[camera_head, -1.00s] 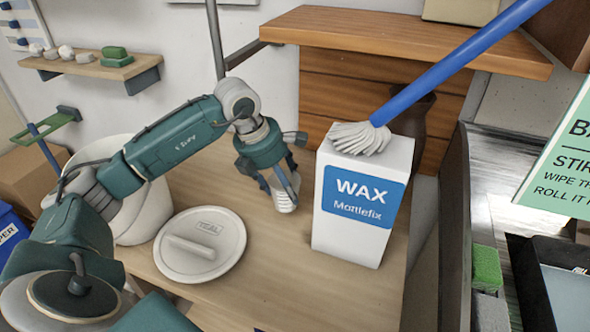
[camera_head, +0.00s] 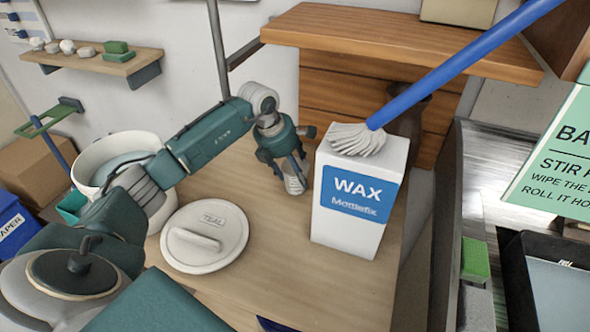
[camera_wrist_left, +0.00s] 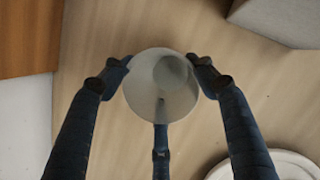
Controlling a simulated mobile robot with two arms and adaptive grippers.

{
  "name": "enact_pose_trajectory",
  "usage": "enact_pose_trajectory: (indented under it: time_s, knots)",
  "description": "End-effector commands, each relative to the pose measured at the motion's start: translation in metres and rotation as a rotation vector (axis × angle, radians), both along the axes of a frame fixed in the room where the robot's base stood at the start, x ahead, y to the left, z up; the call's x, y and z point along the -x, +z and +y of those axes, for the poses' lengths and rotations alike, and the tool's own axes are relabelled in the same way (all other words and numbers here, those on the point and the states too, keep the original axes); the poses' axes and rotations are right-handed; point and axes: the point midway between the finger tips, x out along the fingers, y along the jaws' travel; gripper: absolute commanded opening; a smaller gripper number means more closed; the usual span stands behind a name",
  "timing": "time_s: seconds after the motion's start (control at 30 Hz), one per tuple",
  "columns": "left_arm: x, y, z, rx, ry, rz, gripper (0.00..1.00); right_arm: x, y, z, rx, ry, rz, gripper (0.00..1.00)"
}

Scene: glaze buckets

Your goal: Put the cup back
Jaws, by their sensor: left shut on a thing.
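My left gripper (camera_head: 291,170) is shut on a pale, greyish cup (camera_head: 295,184) just left of the wax box. The left wrist view shows the round cup (camera_wrist_left: 160,90) between the fingers (camera_wrist_left: 158,82), with wooden table surface around it. I cannot tell whether the cup touches the table. My right gripper is not in view.
A white WAX box (camera_head: 345,225) stands right of the cup, with a blue-handled mop (camera_head: 357,140) across its top. A TEAL lid (camera_head: 205,237) lies on the table (camera_head: 265,260). A white bucket (camera_head: 85,165) stands behind my left arm. Table between lid and box is clear.

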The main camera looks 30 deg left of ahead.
Motion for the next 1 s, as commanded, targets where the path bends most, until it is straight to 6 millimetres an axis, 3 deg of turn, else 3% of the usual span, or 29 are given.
enact_pose_trajectory:
  time_s: [0.07, 0.1, 0.2, 0.63, 1.0]
  knots:
    - [0.0, -0.003, 0.0, 0.0, 0.0, 0.0, 0.2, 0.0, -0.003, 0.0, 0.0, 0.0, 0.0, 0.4]
    - [0.0, -0.003, 0.0, 0.0, 0.0, 0.0, 0.6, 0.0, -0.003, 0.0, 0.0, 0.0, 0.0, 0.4]
    - [0.0, -0.002, 0.0, 0.0, 0.0, 0.0, 0.78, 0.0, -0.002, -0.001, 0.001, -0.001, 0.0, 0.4]
    - [0.002, 0.007, 0.002, -0.001, 0.001, -0.003, 0.78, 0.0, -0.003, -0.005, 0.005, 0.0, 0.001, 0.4]
    - [0.025, 0.078, 0.013, -0.003, 0.001, -0.006, 0.78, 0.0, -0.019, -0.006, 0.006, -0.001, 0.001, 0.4]
